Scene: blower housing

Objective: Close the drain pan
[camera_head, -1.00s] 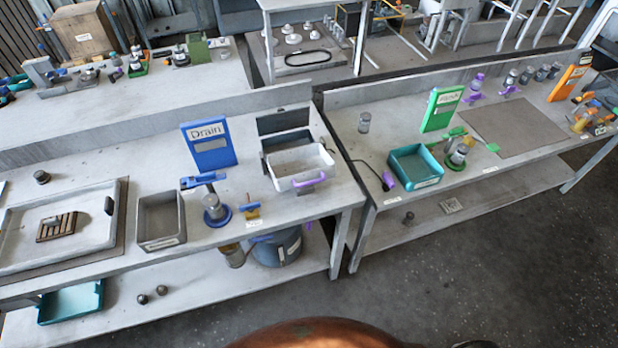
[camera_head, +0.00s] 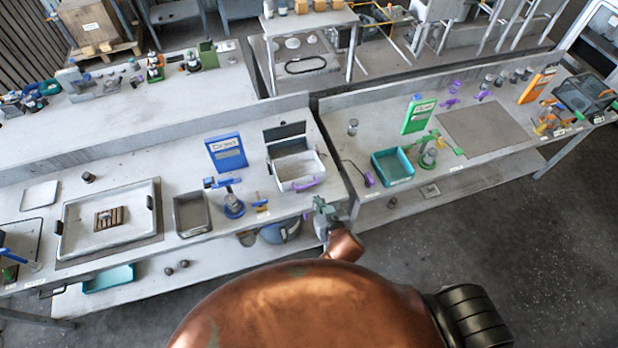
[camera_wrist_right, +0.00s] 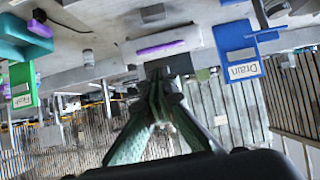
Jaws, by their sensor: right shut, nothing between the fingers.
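The drain pan (camera_head: 312,172) is a white open box with a purple handle (camera_head: 305,184) on its front. It sits near the right end of the left bench, with a dark grey panel (camera_head: 284,132) standing upright behind it. My right gripper (camera_head: 321,207) is shut and empty, in front of the bench edge, apart from the pan. In the right wrist view, which is upside down, the shut fingers (camera_wrist_right: 160,82) point toward the pan (camera_wrist_right: 190,36) and its purple handle. My left gripper is not in view.
A blue Drain sign (camera_head: 227,152), a blue-based fixture (camera_head: 234,205) and a grey bin (camera_head: 191,214) stand left of the pan. A teal bin (camera_head: 392,165) and green sign (camera_head: 418,116) are on the right bench. A narrow gap separates the benches.

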